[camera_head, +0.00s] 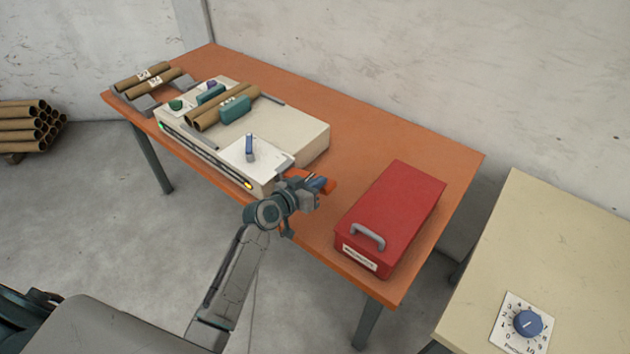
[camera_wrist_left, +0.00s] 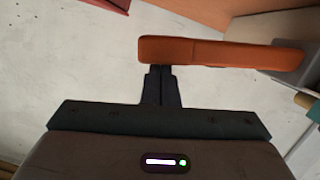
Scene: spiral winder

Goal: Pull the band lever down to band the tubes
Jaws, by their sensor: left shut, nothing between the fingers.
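A cream winder machine (camera_head: 290,130) stands on the orange table. An orange lever (camera_head: 326,189), which I take for the band lever, sticks out at its front right corner. The lever (camera_wrist_left: 220,52) lies across the upper part of the left wrist view, with a grey part at its right end. My left gripper (camera_head: 314,184) is shut at the lever; in the wrist view its fingertips (camera_wrist_left: 160,70) meet the lever's lower edge near the left end. Whether they touch is unclear. Two brown tubes (camera_head: 208,116) lie side by side on the machine. My right gripper is out of view.
A blue upright knob (camera_head: 249,147) stands on the machine's white panel. A red box (camera_head: 395,212) with a grey handle sits right of my left gripper. More tubes (camera_head: 148,80) lie on a rack at the far left. A cream side table (camera_head: 560,240) carries a blue dial.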

